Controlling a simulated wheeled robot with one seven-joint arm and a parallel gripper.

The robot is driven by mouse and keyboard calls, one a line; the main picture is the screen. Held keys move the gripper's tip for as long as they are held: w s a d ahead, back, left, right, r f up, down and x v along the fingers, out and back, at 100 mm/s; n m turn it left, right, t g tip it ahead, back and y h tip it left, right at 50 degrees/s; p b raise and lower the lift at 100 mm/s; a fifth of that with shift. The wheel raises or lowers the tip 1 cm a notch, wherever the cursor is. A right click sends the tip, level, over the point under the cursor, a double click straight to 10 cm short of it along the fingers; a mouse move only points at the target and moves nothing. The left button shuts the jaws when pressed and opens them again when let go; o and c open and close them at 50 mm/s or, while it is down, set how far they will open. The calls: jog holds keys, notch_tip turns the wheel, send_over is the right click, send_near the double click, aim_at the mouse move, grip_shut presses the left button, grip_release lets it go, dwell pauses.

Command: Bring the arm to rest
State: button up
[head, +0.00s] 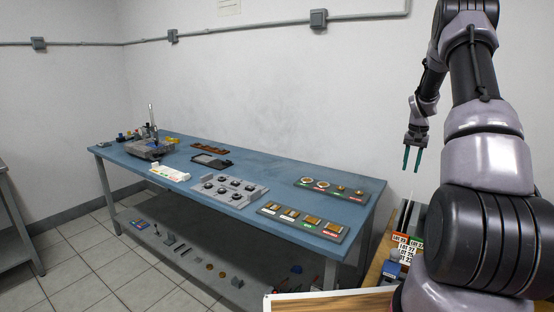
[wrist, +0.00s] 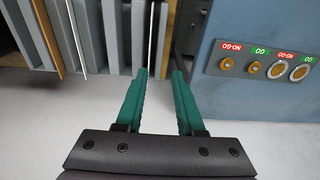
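My gripper (head: 415,158) hangs from my raised arm on the right in the head view, in the air past the right end of the blue table. Its two green fingers point down. In the wrist view my gripper (wrist: 158,76) shows its fingers apart, with nothing between them. No held object shows, and the fingers touch nothing that I can see.
A blue workbench (head: 262,160) carries trays of parts, including a panel with gold discs and NO-GO labels (head: 332,190). It shows at the right in the wrist view (wrist: 212,95). A rack with upright dividers (wrist: 85,35) stands beyond the fingers. A wooden stand with labelled boxes (head: 403,250) is below my gripper.

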jog(key=s+a+r+t, duration=0.1)
jog(key=s+a+r, duration=0.3)
jog(key=a+r, duration=0.3)
jog(key=s+a+r+n+t, duration=0.1)
jog(key=s+a+r, duration=0.35)
jog(key=r, duration=0.45)
jog(key=s+a+r+t, duration=0.1)
jog(key=s+a+r, duration=0.3)
jog(key=a+r, duration=0.35)
jog(key=s+a+r+t, duration=0.1)
jog(key=s+a, duration=0.3)
jog(key=s, duration=0.3)
jog(key=s+a+r+n+t+y, duration=0.1)
jog(key=s+a, duration=0.3)
jog(key=s, duration=0.4)
jog(key=s+a+r+n+t+y, duration=0.1)
jog(key=s+a+r, duration=0.2)
jog(key=s, duration=0.4)
jog(key=shift+s+a, duration=0.4)
jog(key=shift+a, duration=0.25)
